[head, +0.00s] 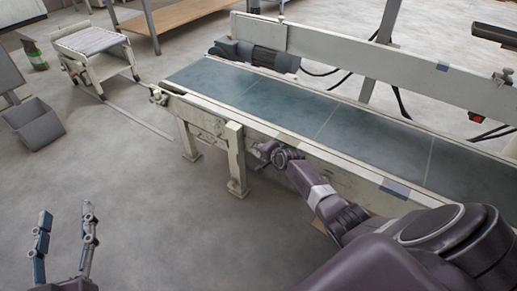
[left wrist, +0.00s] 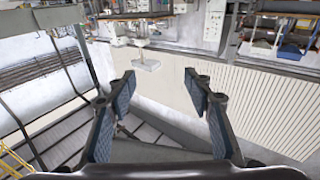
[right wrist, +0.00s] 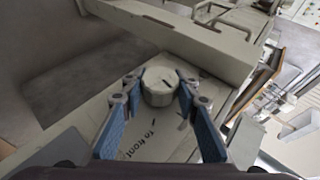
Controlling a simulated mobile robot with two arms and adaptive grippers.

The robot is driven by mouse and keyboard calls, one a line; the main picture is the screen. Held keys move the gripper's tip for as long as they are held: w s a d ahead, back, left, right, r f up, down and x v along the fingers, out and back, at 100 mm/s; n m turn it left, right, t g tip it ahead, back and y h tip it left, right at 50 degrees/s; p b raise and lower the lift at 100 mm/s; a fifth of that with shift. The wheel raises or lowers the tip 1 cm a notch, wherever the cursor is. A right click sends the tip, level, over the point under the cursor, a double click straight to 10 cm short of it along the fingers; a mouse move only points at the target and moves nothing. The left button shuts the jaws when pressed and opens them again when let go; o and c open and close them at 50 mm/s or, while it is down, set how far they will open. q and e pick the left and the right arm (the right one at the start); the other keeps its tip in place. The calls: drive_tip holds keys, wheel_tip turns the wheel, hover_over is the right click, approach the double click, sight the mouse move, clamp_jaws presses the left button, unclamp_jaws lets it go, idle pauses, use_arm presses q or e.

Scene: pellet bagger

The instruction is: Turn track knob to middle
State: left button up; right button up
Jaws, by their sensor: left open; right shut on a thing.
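My right gripper (right wrist: 158,92) is shut on the knob, one finger at each side. In the head view my right gripper (head: 268,153) is at the conveyor's near side and hides the knob. My left gripper (head: 67,222) is open and empty over the floor at the lower left. Its spread fingers also show in the left wrist view (left wrist: 160,92).
The conveyor (head: 260,95) has a green-grey belt and pale legs (head: 236,160). A motor (head: 255,56) is behind it. A small roller cart (head: 92,45) and a grey bin (head: 35,122) stand at the left. The floor between is clear.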

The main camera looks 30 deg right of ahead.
use_arm(q)
drive_tip(key=s+a+f+g+y+p, duration=0.25)
drive_tip(key=f+g, duration=0.35)
drive_tip(key=f, duration=0.5)
use_arm(e)
drive_tip(key=shift+g, duration=0.4)
drive_tip(key=shift+g+p, duration=0.7)
drive_tip(key=shift+p, duration=0.25)
use_arm(q)
drive_tip(key=s+a+f+g+y, duration=0.1)
drive_tip(key=s+a+f+g, duration=0.3)
drive_tip(key=s+f+g, duration=0.3)
drive_tip(key=shift+s+f+n, duration=0.4)
drive_tip(key=shift+s+f, duration=1)
drive_tip(key=shift+s, duration=1.35)
use_arm(e)
drive_tip(key=shift+n, duration=0.3)
use_arm(q)
drive_tip(key=shift+a+y, duration=0.1)
drive_tip(key=shift+y, duration=0.15)
use_arm(e)
drive_tip(key=o, duration=1.2)
drive_tip(key=shift+s, duration=0.1)
drive_tip(key=shift+a+v, duration=0.1)
drive_tip(key=shift+v, duration=2.85)
drive_tip(key=shift+a+v, duration=0.15)
drive_tip(key=shift+v, duration=2.8)
